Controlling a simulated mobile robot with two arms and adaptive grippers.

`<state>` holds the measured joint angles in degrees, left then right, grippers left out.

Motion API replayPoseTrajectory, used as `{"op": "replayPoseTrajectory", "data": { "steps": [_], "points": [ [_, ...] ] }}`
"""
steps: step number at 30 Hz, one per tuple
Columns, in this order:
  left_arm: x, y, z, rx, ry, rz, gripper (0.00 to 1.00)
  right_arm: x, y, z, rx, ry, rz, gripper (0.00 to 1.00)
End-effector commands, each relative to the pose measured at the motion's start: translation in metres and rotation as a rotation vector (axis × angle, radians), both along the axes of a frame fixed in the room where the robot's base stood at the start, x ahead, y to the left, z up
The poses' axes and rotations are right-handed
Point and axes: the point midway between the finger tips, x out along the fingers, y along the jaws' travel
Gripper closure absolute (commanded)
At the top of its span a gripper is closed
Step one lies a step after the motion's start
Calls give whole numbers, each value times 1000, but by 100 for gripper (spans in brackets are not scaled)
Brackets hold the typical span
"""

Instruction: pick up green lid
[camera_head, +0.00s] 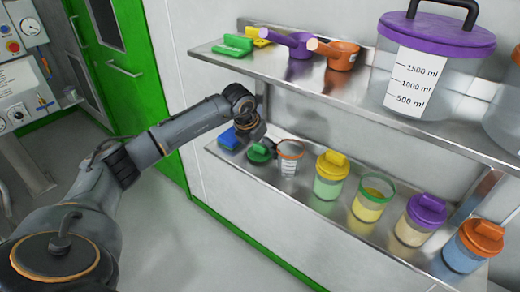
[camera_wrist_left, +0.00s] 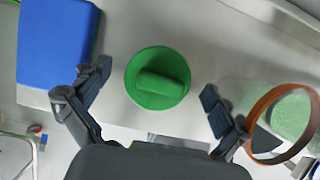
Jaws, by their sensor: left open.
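The green lid (camera_head: 260,153) lies on the lower steel shelf, between a blue block and an open clear container with an orange rim. In the left wrist view the green lid (camera_wrist_left: 158,78) is a round disc with a raised bar handle, seen whole between my fingers. My left gripper (camera_wrist_left: 147,97) is open, its fingers apart on either side of the lid with nothing between them touching it. In the head view my left gripper is at the lower shelf's left end, partly hidden by its own wrist. My right gripper is not in view.
The blue block (camera_wrist_left: 58,45) is close beside one finger, and the orange-rimmed container (camera_wrist_left: 283,122) is close beside the other. Several lidded jars, including a yellow-lidded one (camera_head: 331,176), stand further right. The upper shelf (camera_head: 300,78) with scoops overhangs the lower one.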

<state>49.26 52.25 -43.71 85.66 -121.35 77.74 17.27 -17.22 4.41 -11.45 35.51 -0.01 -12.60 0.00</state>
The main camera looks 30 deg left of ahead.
Motion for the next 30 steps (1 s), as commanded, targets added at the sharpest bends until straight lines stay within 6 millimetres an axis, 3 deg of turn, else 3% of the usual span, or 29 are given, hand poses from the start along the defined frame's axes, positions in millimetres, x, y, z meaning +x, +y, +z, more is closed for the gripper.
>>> {"op": "replayPoseTrajectory", "data": {
  "steps": [5,13,23,30],
  "points": [
    [0,0,-1,0,0,0,1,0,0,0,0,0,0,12],
    [0,0,-1,0,0,0,51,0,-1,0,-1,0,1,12],
    [0,0,0,0,0,0,55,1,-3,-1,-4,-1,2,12],
    [-1,1,14,1,-3,-1,55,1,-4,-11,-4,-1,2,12]
  ]
}}
